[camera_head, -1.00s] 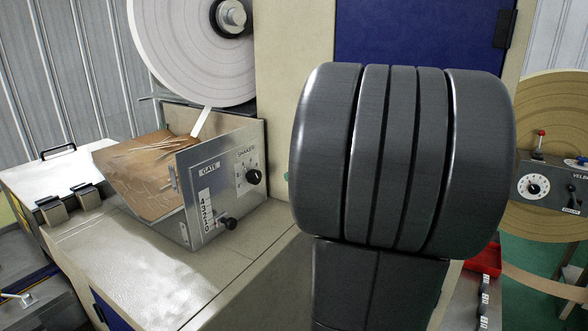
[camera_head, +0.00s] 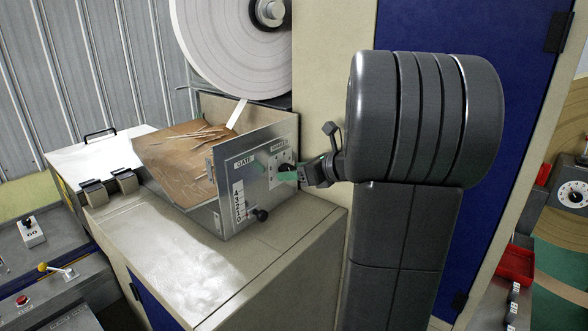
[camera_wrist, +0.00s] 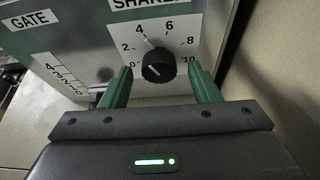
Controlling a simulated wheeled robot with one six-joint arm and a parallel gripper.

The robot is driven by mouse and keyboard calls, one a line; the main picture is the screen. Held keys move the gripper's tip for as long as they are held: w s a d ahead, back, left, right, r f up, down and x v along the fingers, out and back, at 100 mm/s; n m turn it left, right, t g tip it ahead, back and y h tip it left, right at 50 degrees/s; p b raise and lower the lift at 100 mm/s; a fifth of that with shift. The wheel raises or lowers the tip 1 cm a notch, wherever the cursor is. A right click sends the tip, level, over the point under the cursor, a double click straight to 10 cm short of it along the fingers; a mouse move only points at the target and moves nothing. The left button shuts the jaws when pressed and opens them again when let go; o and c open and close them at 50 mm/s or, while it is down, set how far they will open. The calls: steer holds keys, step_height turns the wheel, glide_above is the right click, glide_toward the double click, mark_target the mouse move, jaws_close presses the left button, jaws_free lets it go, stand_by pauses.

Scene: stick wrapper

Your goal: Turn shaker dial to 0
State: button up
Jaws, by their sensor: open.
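The shaker dial is a black round knob (camera_wrist: 158,66) on a grey metal panel, ringed by numbers from 0 at left to 10 at right. A pale mark shows on the knob, but its exact reading is hard to tell. My gripper (camera_wrist: 161,77) is open, its green fingers on the left and right sides of the dial. No clear contact shows. In the head view my gripper (camera_head: 277,168) is at the panel's upper right and partly covers the dial and its label.
The gate scale (camera_head: 239,203) and its black knob (camera_head: 260,215) are on the same panel, lower left of the dial. A tray of sticks (camera_head: 180,150) lies behind the panel. A large white reel (camera_head: 235,45) hangs above. A beige cabinet wall (camera_wrist: 275,80) stands close on the right.

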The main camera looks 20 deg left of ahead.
steer(key=shift+a+f, duration=0.1)
steer(key=shift+a, duration=0.2)
steer(key=c, duration=1)
